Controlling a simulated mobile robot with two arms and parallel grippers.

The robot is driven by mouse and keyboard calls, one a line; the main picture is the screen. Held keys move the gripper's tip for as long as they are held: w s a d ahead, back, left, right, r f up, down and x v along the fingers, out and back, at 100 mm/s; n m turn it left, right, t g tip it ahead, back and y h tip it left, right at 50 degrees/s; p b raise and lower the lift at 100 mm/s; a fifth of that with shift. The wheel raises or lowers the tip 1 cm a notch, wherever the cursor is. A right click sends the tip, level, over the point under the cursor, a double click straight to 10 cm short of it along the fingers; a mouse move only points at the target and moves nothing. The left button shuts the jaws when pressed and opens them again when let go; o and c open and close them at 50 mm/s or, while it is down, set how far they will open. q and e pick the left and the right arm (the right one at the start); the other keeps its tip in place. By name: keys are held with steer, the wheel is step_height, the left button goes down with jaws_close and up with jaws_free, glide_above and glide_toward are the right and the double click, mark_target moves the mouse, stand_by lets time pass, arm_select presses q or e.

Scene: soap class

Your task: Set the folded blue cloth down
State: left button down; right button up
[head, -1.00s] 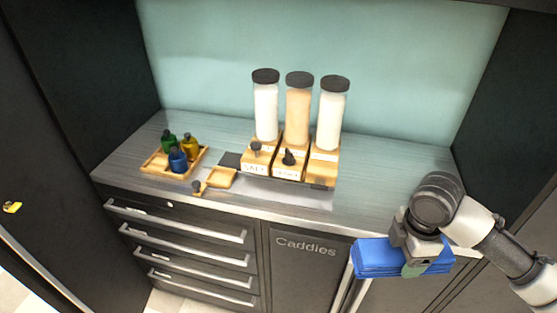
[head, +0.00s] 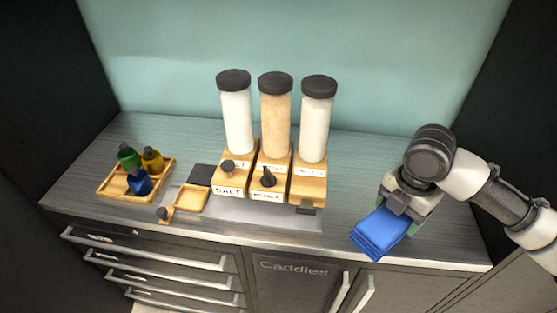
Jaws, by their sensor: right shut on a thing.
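The folded blue cloth (head: 379,235) shows in the head view at the lower right, at the front edge of the countertop. My right gripper (head: 398,208) is shut on it from above and behind. The cloth's near corner overlaps the counter's front edge in the picture. I cannot tell whether its underside touches the countertop (head: 375,163). The gripper hides the cloth's far end. My left gripper is not in view.
Three tall dispensers with black lids (head: 276,120) stand on wooden bases mid-counter. A wooden tray (head: 106,189) with small green, yellow and blue bottles is at the left. A small wooden scoop (head: 190,199) lies between them. Free counter shows right of the dispensers.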

steer(key=shift+w, duration=0.2)
steer(key=shift+s, duration=0.1)
steer(key=shift+w+d+f+p, duration=0.3)
steer(key=shift+w+d+f, duration=0.45)
steer(key=shift+w, duration=0.2)
steer(key=w+d+f, duration=0.1)
steer(key=w, duration=0.1)
steer(key=w+d+f+p, duration=0.1)
steer(key=w+f, duration=0.1)
steer(key=w, duration=0.1)
steer(key=w+d+f, duration=0.1)
steer(key=w+f, duration=0.1)
steer(key=w, duration=0.1)
steer(key=shift+d+f, duration=0.1)
steer(key=shift+d, duration=0.2)
step_height(320, 180, down, 4)
steer(key=shift+r+p, duration=0.1)
steer(key=shift+p, duration=0.7)
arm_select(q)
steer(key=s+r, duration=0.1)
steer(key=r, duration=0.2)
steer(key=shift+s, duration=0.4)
arm_select(e)
steer(key=shift+f, duration=0.2)
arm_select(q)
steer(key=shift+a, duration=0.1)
